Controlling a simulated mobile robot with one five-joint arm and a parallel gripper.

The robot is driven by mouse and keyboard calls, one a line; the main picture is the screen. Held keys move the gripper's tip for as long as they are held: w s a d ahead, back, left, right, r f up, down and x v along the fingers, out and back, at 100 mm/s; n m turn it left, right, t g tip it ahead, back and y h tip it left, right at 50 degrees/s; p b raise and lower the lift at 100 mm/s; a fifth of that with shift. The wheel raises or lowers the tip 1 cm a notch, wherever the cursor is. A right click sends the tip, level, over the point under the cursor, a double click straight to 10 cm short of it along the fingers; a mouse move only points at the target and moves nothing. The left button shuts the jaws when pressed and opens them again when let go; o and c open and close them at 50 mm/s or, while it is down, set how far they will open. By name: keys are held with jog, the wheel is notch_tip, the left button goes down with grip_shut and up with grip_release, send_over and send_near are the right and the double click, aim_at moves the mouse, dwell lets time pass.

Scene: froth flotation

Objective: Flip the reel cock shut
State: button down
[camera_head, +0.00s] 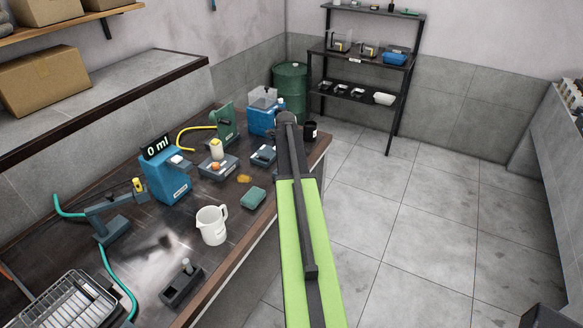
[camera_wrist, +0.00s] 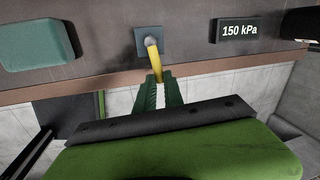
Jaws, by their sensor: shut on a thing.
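In the wrist view a yellow lever (camera_wrist: 154,59) stands out from a round grey hub on a dark square plate (camera_wrist: 141,44). It appears to be the reel cock's handle. My gripper (camera_wrist: 160,79), with green fingers, is shut on the free end of the lever, which points down towards the gripper in the picture. A dark display (camera_wrist: 250,30) reading "150 kPa" is to the right of the plate. In the head view the cock and my gripper are not seen; my green arm crosses that side of the bench.
A green sponge (camera_head: 252,198) lies on the bench (camera_head: 160,262), close to a white jug (camera_head: 212,225). A blue machine (camera_head: 166,178) with a "0 ml" display stands behind them. A green drum (camera_head: 291,88) and a shelf rack (camera_head: 388,98) stand at the back.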

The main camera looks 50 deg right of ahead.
jog(key=shift+s+a+m, duration=0.1)
jog(key=shift+a+m, duration=0.35)
jog(key=shift+m, duration=0.35)
jog(key=c, duration=1.5)
grip_release()
jog(key=shift+o, duration=0.2)
jog(key=shift+r, duration=0.15)
jog(key=a+r+p, duration=0.3)
jog(key=r+p, duration=1.4)
jog(key=shift+s+a, duration=0.15)
jog(key=shift+s, duration=0.25)
jog(key=shift+f, duration=0.15)
